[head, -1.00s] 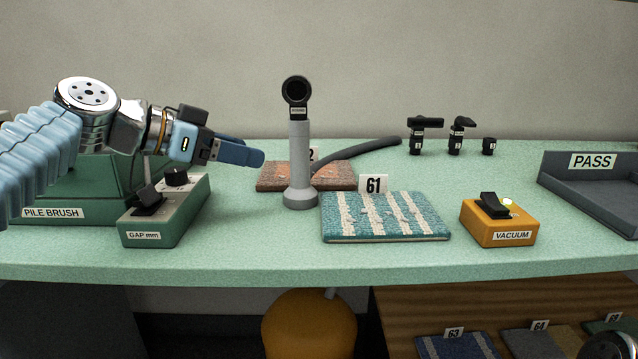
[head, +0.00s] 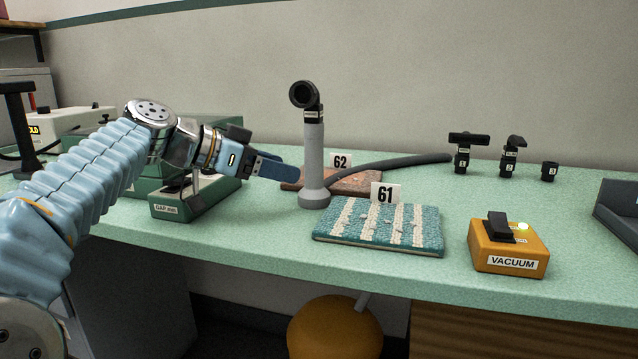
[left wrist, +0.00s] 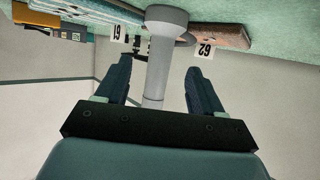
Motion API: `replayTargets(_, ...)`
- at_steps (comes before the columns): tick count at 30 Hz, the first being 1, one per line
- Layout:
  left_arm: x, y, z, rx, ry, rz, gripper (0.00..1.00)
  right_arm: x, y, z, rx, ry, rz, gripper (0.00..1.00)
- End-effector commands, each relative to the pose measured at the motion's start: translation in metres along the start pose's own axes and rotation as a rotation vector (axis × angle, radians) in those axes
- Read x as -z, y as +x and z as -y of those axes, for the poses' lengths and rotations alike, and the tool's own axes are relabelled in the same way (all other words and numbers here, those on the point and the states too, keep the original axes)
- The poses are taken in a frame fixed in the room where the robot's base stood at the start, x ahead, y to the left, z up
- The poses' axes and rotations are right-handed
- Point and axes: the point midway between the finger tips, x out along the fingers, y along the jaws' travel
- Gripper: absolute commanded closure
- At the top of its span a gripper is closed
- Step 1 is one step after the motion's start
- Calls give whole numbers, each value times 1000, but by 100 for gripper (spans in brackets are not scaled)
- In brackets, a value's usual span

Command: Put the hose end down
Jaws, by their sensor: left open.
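A grey tube (head: 313,155) with a flared foot and a black elbow mouth (head: 304,95) stands upright on the green bench. A dark hose (head: 395,163) runs from behind it to the right; I take the tube to be the hose end. My left gripper (head: 296,174) is open, just left of the tube's lower half. In the left wrist view, the tube (left wrist: 166,60) shows upside down between the open fingers (left wrist: 157,58), with clear space on both sides. Its mouth is hidden there behind the gripper body. My right gripper is not in view.
A striped teal carpet sample (head: 380,226) by card 61 lies in front of the tube. A brown sample (head: 352,184) by card 62 is behind. The orange vacuum switch box (head: 508,245) has a lit lamp. Several small black nozzles (head: 463,155) stand back right.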

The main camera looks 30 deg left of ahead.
Motion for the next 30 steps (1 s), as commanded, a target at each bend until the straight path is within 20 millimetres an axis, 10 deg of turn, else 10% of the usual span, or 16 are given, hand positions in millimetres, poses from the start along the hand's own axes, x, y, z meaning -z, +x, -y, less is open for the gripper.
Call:
replayTargets(18,4,79,2,-1,-1,-1,32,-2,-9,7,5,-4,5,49)
replayTargets(26,3,82,2,2,0,-2,32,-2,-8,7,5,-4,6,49)
replayTargets(30,3,82,2,1,0,-2,54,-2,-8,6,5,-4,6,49)
